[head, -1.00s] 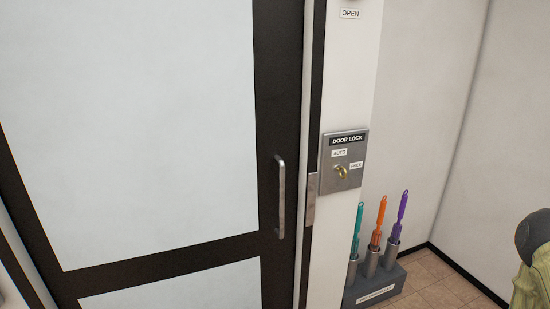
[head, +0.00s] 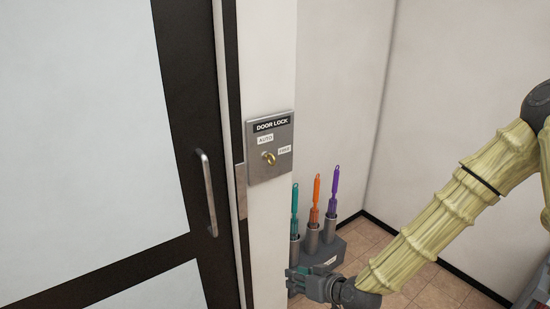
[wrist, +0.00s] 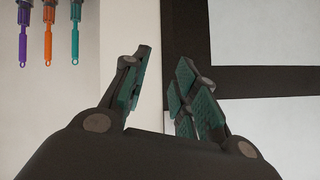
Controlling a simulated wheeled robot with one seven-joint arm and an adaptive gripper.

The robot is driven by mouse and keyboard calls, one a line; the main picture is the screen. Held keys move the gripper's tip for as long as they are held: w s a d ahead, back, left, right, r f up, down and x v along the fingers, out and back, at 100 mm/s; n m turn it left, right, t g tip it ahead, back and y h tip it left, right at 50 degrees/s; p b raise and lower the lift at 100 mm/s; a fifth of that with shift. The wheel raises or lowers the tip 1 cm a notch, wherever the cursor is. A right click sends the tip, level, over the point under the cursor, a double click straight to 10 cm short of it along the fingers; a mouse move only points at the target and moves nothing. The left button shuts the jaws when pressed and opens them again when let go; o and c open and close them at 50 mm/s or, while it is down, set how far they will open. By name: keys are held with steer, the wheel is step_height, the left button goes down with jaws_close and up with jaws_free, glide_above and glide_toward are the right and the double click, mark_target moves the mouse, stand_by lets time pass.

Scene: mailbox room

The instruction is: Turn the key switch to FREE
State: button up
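The key switch (head: 270,147) is a grey square plate labelled DOOR LOCK on the white post right of the door. Its small brass key (head: 268,157) sits at the plate's middle, below the AUTO label (head: 265,139) and left of the label at the right, which reads FREE. The key's exact angle is hard to tell. My gripper (head: 298,281) is below and a little right of the plate, apart from it. In the wrist view my gripper (wrist: 165,85) has its green-padded fingers spread with nothing between them. The key switch is not in the wrist view.
A dark-framed door (head: 190,140) with a metal handle (head: 207,190) is at left. A grey holder (head: 325,256) with teal, orange and purple brushes stands on the floor behind my gripper. The wall area right of the plate is clear.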

steer(key=w+r+n+t+y, duration=0.1)
steer(key=w+r, duration=0.2)
steer(key=r, duration=0.4)
steer(key=w+r+t+y, duration=0.1)
steer(key=w+r+t, duration=0.15)
steer(key=r, duration=0.45)
steer(key=n+t+y, duration=0.2)
glide_toward(275, 157)
steer(key=p+x, duration=0.4)
steer(key=x, duration=0.6)
steer(key=shift+w+a+f, duration=0.1)
steer(key=shift+w, duration=0.15)
jaws_close()
